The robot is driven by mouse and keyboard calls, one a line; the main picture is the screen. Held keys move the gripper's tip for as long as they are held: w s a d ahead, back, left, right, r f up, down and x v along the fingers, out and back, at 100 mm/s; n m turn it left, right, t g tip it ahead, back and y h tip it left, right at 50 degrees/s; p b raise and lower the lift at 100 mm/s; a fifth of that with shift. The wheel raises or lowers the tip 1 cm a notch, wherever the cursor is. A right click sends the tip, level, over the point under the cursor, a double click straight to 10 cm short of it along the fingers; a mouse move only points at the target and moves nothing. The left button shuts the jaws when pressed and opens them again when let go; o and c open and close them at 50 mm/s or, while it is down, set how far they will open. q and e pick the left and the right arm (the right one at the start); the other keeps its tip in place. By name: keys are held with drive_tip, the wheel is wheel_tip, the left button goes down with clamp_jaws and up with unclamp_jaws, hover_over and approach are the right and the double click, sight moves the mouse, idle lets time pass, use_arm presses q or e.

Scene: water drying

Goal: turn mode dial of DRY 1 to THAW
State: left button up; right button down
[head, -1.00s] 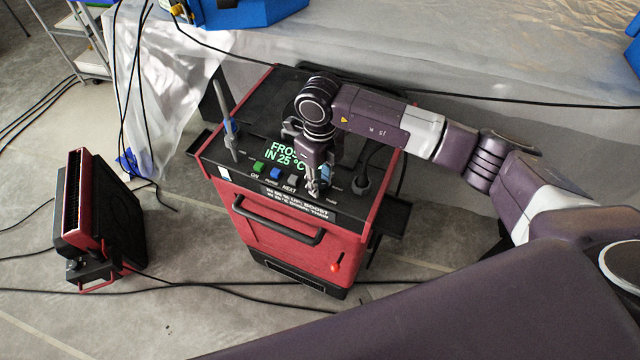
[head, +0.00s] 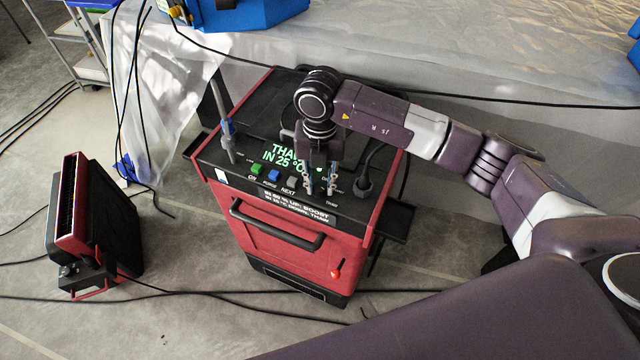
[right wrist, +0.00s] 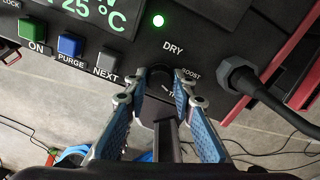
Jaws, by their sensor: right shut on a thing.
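The red and black dryer (head: 285,250) stands on the floor with its control panel on top. Its green display (head: 278,155) reads "THA…" over "IN 25 °C", partly hidden by my gripper. My right gripper (head: 320,190) points down at the right part of the panel. In the right wrist view, the black mode dial (right wrist: 160,78) under the word DRY sits between the two blue-padded fingers of my right gripper (right wrist: 160,88), which are closed on it. BOOST is readable right of the dial; the label below it, starting "TH", is partly covered. My left gripper is out of view.
ON, PURGE and NEXT buttons (right wrist: 70,46) lie left of the dial. A black cable plug (right wrist: 240,75) stands close on its right. A second red device (head: 85,220) is at the left. Cables cross the floor; plastic sheeting (head: 500,60) hangs behind.

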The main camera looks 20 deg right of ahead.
sight(320, 186)
drive_tip(key=shift+m, duration=0.8)
drive_tip(key=c, duration=1.6)
unclamp_jaws()
wheel_tip(320, 186, up, 12)
drive_tip(key=shift+r, duration=0.1)
